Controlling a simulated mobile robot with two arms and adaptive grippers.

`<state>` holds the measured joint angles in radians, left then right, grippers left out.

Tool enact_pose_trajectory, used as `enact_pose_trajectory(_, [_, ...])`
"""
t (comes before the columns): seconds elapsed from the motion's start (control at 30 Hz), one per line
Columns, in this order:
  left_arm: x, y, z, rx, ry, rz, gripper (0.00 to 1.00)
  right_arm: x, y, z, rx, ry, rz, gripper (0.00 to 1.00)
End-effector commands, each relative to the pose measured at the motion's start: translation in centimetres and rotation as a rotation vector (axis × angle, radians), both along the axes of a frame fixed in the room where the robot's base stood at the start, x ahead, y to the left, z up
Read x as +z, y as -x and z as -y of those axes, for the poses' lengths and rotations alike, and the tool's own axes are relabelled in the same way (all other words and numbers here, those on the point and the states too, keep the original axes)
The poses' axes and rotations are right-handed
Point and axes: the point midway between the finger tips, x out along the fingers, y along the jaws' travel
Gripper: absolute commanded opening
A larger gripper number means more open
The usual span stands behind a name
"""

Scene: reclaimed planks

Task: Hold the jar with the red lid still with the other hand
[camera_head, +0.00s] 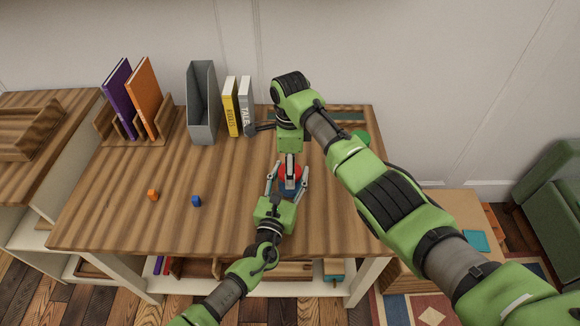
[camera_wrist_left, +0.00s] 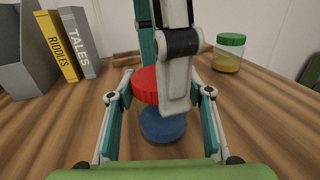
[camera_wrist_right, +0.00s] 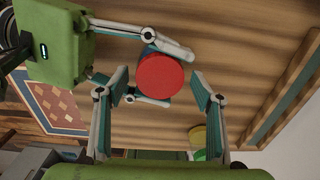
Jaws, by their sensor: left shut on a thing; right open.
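The jar with the red lid (camera_head: 283,172) stands on the table, its lower part blue (camera_wrist_left: 163,126). My left gripper (camera_head: 288,180) is shut on the jar, with one finger on each side of its body. My right gripper (camera_head: 290,160) points down from above, open. In the right wrist view the red lid (camera_wrist_right: 160,76) lies between its spread fingers, with gaps at the sides. In the head view the right gripper hides part of the lid.
A green-lidded jar with yellow contents (camera_wrist_left: 229,58) stands farther back on the right. A grey file holder (camera_head: 202,105) and books (camera_head: 230,107) stand behind. The table's front left is mostly clear.

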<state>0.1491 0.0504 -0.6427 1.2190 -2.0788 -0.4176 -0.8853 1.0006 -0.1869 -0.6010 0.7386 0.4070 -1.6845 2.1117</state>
Motion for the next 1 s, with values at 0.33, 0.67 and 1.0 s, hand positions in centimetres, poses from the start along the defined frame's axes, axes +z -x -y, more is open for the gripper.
enact_pose_trajectory(0.33, [-0.1,0.0,0.0,0.0,0.0,-0.001,0.0,3.6,-0.1,-0.1,0.001,-0.001,0.002,0.61])
enact_pose_trajectory(0.67, [-0.1,0.0,0.0,0.0,0.0,-0.001,0.0,4.5,0.0,0.0,0.0,0.0,0.0,0.61])
enact_pose_trajectory(1.0, [0.0,0.0,0.0,0.0,0.0,-0.001,0.66,4.5,0.0,0.0,0.0,0.0,0.0,0.61])
